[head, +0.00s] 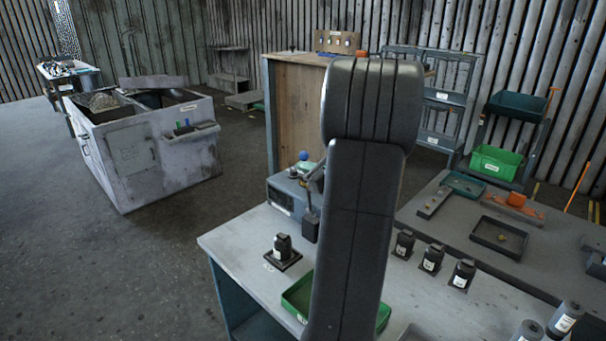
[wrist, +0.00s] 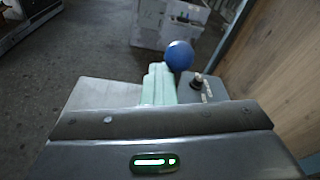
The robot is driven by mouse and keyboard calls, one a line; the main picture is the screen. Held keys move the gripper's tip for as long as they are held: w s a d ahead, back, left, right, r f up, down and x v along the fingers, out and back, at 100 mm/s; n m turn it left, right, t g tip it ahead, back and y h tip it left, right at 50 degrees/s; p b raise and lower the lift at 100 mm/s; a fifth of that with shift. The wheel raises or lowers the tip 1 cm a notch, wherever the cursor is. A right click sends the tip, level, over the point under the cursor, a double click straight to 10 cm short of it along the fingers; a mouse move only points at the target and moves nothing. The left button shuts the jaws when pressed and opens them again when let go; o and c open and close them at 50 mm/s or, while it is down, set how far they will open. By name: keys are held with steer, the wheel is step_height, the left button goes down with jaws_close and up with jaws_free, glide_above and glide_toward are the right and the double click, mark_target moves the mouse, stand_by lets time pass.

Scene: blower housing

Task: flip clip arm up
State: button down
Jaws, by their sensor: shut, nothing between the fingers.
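A blue ball (head: 304,155), which looks like the knob of the clip arm, stands above a grey box-shaped unit (head: 283,195) at the back of the near bench. The ball also shows in the wrist view (wrist: 179,55), just beyond and right of the pale green fingers of my gripper (wrist: 158,84). The fingers are together and empty. I cannot tell whether they touch the ball. The rest of the clip arm is mostly hidden. In the head view my dark arm link hides much of my gripper and the bench behind it.
A small black knob (wrist: 198,79) stands right of the fingers. A wooden panel (head: 297,115) rises behind the unit. A green tray (head: 298,296), a black-capped bottle (head: 283,246) on a dark pad and several similar bottles (head: 431,258) stand on the bench (head: 237,243).

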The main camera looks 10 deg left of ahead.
steer(key=shift+w+d+r+p, duration=0.4)
steer(key=shift+w+d+r, duration=0.1)
steer(key=shift+w+r, duration=0.25)
steer(key=shift+w+d+m+p, duration=0.3)
steer(key=shift+w+d+m, duration=0.1)
steer(key=shift+d+m, duration=0.1)
steer(key=shift+d, duration=0.15)
